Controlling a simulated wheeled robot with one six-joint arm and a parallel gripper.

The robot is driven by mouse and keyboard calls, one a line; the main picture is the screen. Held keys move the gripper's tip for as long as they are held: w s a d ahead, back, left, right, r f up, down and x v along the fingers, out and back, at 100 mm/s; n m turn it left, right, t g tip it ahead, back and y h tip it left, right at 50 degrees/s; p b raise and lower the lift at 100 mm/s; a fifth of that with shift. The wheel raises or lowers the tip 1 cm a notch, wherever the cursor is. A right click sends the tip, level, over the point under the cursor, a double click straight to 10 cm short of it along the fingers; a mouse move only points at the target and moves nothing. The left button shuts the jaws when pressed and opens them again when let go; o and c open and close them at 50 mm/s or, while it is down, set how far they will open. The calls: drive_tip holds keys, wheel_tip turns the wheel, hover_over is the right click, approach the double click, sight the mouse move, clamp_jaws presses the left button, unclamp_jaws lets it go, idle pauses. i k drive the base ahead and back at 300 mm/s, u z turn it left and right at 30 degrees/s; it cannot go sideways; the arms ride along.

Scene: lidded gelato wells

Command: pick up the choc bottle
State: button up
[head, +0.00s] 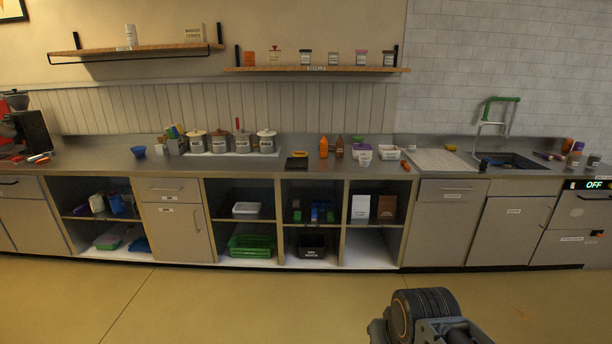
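A brown bottle (339,147), which looks like the choc bottle, stands upright on the steel counter, right of the picture's middle. An orange bottle (323,147) stands just to its left. The brown bottle's label is too small to read. Part of my arm shows at the bottom right, over the floor and far from the counter. My gripper's fingers are not in view.
The steel counter (300,169) runs along the wall. Lidded wells (242,143) sit left of the bottles, and white tubs (389,152) sit to the right. Open shelves and cupboards are below. The tan floor (230,305) before the counter is clear.

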sight(339, 143)
drive_tip(key=i, duration=1.55)
drive_tip(key=z, duration=0.1)
